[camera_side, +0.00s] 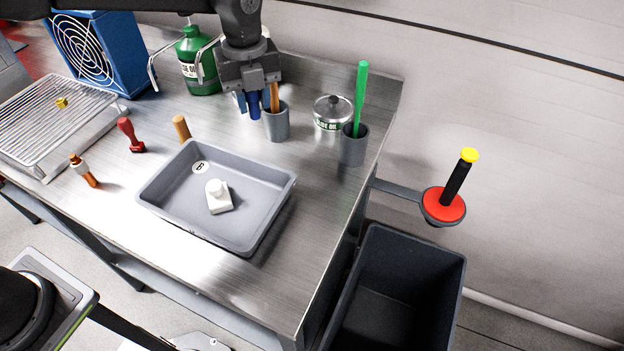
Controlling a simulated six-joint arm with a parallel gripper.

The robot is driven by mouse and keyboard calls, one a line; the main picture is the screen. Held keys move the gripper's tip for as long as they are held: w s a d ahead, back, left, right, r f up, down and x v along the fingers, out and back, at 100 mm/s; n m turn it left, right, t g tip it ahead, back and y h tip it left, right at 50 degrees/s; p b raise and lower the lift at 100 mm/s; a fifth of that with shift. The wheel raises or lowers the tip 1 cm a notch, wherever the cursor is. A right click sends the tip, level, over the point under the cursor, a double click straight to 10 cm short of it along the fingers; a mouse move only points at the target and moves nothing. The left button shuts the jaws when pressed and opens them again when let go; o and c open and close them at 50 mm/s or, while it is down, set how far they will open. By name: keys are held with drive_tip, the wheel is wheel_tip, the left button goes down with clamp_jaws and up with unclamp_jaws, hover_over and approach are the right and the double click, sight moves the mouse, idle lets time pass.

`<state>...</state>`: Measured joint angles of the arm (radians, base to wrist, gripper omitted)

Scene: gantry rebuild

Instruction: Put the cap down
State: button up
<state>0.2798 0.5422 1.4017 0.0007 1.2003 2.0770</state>
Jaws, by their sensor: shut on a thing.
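My gripper (254,104) points down at the back of the steel bench, just left of a grey cup (277,126) that holds a brown-handled tool (275,97). It is shut on the cap. Dark blue and whitish parts show at the fingertips, and I cannot tell the cap's outline from the fingers. The held thing appears above the bench top, close to the cup; whether it touches the cup is unclear.
A grey tray (165,195) with a white object (217,197) lies in front. A green can (196,70) stands behind left, a silver-topped tin (333,113) and another cup (353,148) right. A dark bin (400,290) stands below right.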

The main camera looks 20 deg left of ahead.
drive_tip(key=shift+d+f, duration=0.1)
drive_tip(key=shift+f, duration=0.35)
drive_tip(key=d+f, duration=0.2)
drive_tip(key=d, duration=0.1)
drive_tip(key=d+f, duration=0.2)
drive_tip(key=d, duration=0.2)
drive_tip(key=d+f, duration=0.3)
drive_tip(key=d, duration=0.1)
drive_tip(key=shift+s+d+f, duration=0.1)
drive_tip(key=shift+s+d, duration=0.1)
drive_tip(key=shift+f, duration=1.9)
drive_tip(key=shift+f, duration=0.15)
drive_tip(key=o, duration=0.6)
wheel_tip(320, 180, up, 12)
drive_tip(key=shift+r, duration=0.15)
